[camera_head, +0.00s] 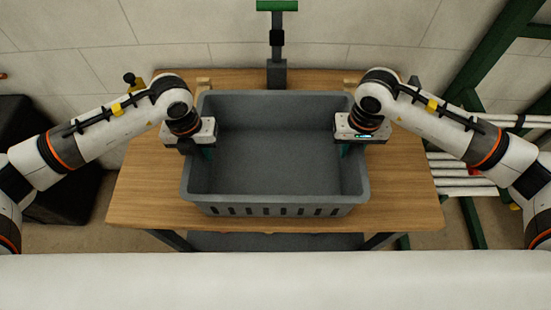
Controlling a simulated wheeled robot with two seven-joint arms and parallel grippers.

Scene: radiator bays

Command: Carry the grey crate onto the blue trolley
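The grey crate (275,199) stands upright and looks empty, on a wooden-topped table (410,205). My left gripper (196,150) is at the crate's left wall, pointing down, with a teal finger partly showing inside the wall. My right gripper (352,146) is at the right wall in the same way, its teal finger partly showing on the inner side. The gripper bodies and the crate walls hide the rest of the fingers, so I cannot tell whether either is closed on the wall. No blue trolley shows in this view.
A green-topped post (277,40) with a grey base rises behind the crate. A black box-like object (55,180) stands on the floor at left. A green rack (490,65) with white pipes (465,182) is at right. The table is bare on both sides of the crate.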

